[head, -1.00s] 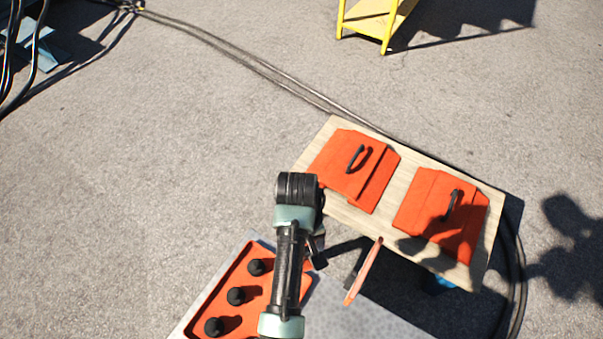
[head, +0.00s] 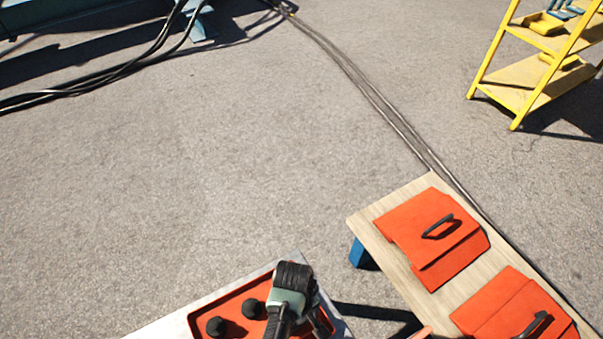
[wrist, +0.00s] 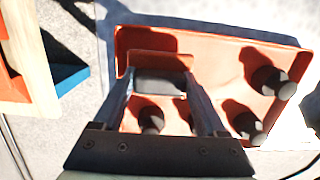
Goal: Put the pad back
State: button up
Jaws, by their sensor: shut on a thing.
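In the wrist view my gripper (wrist: 161,90) is shut, with a dark grey block (wrist: 160,84) between its fingers. An orange strip (wrist: 160,60) lies along the block's far side. I take the block for the pad, but its full shape is hidden. It is over or in an orange tray (wrist: 218,47) holding several black knobs (wrist: 270,80); I cannot tell whether it touches the tray. In the head view the orange tray (head: 236,308) is at the bottom, partly behind my arm, and the fingertips and held piece are not clear.
A wooden board (head: 365,222) to the right of the tray carries two orange plates (head: 425,230) with black handles. A yellow shelf (head: 530,75) stands at upper right. Cables (head: 365,85) cross the ground. The ground at left is open.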

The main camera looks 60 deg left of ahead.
jog(key=shift+f, duration=0.75)
jog(key=shift+f, duration=0.1)
jog(key=o, duration=1.2)
jog(key=shift+o, duration=0.2)
notch_tip(320, 180, up, 12)
jog(key=a+p, duration=0.1)
jog(key=p, duration=0.3)
jog(key=shift+a, duration=0.2)
jog(key=shift+w, duration=0.1)
